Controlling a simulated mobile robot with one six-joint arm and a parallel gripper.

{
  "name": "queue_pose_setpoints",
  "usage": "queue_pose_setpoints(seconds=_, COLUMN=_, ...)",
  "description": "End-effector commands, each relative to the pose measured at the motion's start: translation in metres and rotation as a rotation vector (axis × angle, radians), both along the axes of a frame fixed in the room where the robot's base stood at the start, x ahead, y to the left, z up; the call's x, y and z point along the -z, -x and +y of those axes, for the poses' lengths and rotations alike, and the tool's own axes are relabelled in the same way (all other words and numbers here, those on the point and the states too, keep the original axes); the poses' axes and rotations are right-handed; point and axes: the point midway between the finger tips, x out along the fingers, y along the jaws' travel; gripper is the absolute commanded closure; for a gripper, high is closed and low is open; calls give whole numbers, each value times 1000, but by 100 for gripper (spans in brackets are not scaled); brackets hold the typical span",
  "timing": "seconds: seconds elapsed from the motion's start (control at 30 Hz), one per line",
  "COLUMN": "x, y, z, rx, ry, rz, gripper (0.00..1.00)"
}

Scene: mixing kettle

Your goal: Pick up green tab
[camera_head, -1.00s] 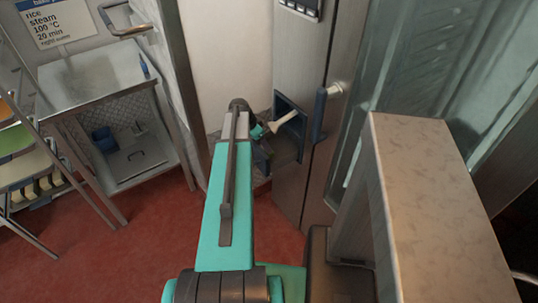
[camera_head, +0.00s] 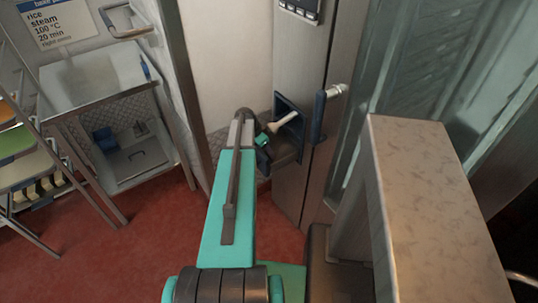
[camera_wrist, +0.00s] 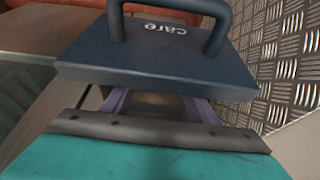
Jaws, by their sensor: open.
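I cannot make out the green tab in either view. In the wrist view a dark blue drawer front (camera_wrist: 165,62) with a bar handle on it fills the upper middle. The word "care" on it reads upside down. My gripper (camera_wrist: 158,104) shows two purplish fingers spread apart, with nothing seen between them. They reach under the lower edge of the drawer front, which partly hides them. In the head view my teal arm reaches to a dark-blue-framed opening (camera_head: 287,118) in the steel cabinet, and the fingers cannot be made out there.
A steel table (camera_head: 88,80) with a lower shelf holding a blue item (camera_head: 104,138) stands at the left. Colored trays sit in a rack (camera_head: 25,165) at the far left. A door handle (camera_head: 322,108) stands out right of the opening. Red floor (camera_head: 150,240) is clear.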

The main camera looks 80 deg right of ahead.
Motion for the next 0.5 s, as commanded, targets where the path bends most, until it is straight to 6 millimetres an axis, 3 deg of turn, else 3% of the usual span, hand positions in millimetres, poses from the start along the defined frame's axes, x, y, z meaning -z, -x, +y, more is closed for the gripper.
queue_pose_setpoints(seconds=0.2, x=13, y=4, z=-4, rx=0, ry=-1, rz=1, gripper=47)
queue_pose_setpoints(seconds=0.5, x=13, y=4, z=-3, rx=0, ry=0, rz=0, gripper=47)
